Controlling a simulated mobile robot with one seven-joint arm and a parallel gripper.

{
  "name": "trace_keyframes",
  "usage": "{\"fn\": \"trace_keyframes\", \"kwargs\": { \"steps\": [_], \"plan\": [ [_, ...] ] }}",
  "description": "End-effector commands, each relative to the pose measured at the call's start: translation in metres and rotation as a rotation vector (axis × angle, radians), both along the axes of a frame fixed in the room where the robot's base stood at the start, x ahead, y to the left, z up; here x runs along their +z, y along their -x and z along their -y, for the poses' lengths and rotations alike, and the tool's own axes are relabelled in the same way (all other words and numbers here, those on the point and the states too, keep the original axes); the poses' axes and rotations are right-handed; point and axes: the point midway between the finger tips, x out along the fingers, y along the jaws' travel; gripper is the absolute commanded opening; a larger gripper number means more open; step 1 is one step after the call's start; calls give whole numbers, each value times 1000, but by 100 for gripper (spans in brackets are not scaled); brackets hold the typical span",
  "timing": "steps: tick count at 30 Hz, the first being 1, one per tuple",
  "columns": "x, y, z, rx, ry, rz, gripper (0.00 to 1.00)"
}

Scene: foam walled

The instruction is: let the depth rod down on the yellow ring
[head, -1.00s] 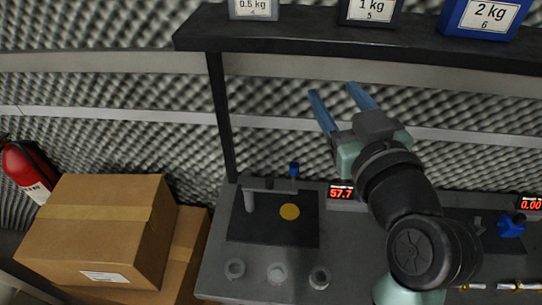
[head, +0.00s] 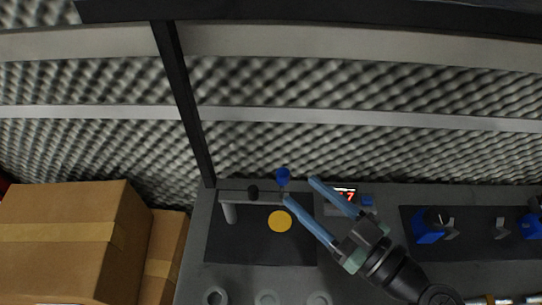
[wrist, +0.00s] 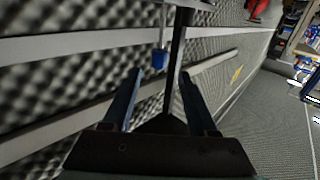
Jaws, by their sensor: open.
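The depth rod's blue knob (head: 283,176) stands at the right end of a grey horizontal arm (head: 250,197) on a post. The yellow ring (head: 280,221) looks like a flat yellow disc on the dark mat below that end. The rod's lower part is hard to make out. My gripper (head: 300,190) is open and empty, its blue fingertips just right of the knob in the head view. In the wrist view, the blue knob (wrist: 159,60) shows ahead, between the lines of the two fingers. I see no contact.
A red-digit display (head: 346,195) is partly hidden behind my finger. A dark shelf post (head: 183,105) rises behind the stand. Cardboard boxes (head: 70,240) are at left, round sockets (head: 266,298) in front, and blue clamps (head: 428,228) at right.

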Motion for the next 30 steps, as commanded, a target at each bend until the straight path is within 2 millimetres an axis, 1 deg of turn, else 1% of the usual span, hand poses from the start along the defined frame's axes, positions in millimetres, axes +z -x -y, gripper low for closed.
{"fn": "trace_keyframes", "kwargs": {
  "steps": [1,6,12,18,26,27,29,30],
  "plan": [
    [4,-8,-9,5,-1,-1,59],
    [4,-34,-35,4,0,-1,59],
    [3,-57,-57,2,0,-1,59],
    [1,-68,-67,0,1,0,59],
    [0,-69,-68,-1,1,0,59],
    [1,-69,-68,-1,1,0,57],
    [1,-69,-68,-1,1,0,46],
    [1,-69,-68,-1,1,0,39]
  ]
}}
